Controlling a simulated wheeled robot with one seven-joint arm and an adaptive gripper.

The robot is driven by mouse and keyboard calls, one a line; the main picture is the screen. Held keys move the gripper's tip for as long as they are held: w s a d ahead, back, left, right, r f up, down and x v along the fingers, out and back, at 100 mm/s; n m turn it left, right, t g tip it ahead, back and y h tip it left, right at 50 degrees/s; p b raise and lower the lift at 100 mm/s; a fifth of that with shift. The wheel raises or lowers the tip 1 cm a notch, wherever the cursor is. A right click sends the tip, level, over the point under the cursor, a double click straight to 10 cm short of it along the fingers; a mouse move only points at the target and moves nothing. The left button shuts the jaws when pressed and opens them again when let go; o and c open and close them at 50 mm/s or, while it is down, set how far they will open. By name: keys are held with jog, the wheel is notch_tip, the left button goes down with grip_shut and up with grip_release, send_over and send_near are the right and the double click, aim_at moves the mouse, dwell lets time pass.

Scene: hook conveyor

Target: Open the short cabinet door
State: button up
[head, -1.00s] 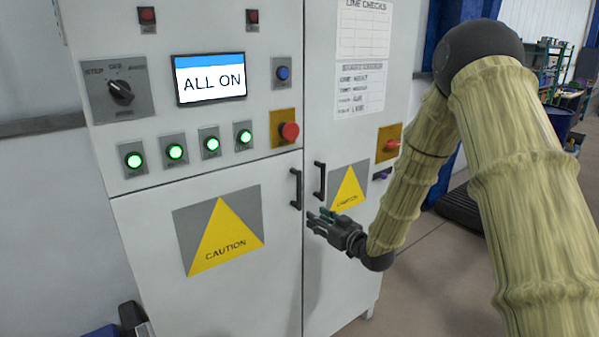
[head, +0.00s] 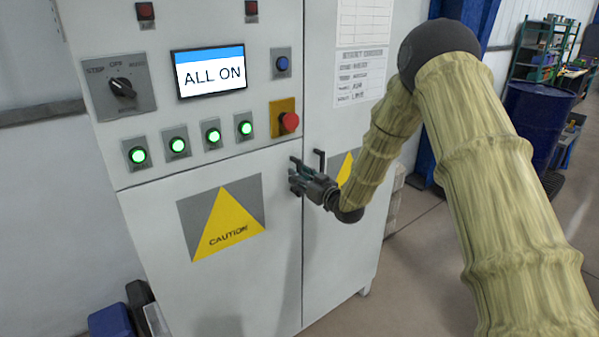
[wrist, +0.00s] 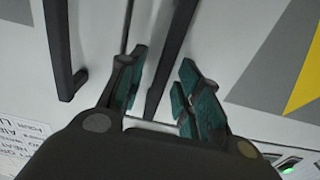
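The short cabinet door (head: 150,235) is the left door below the control panel, with a yellow caution sign (head: 222,222). It looks closed. Its black bar handle (wrist: 173,55) runs between my fingers in the wrist view; in the head view my gripper largely hides it. My gripper (head: 297,180) is open at this handle, and in the wrist view its teal-padded fingers (wrist: 158,92) stand on either side of the bar. I cannot tell whether they touch it.
The tall right door (head: 330,240) has its own handle (head: 319,160) close by; it also shows left of my fingers in the wrist view (wrist: 62,50). A red stop button (head: 289,121) and green lit buttons (head: 212,136) are above. A blue bin (head: 110,320) stands lower left.

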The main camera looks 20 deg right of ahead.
jog(key=shift+w+a, duration=0.15)
jog(key=shift+w, duration=0.3)
grip_shut()
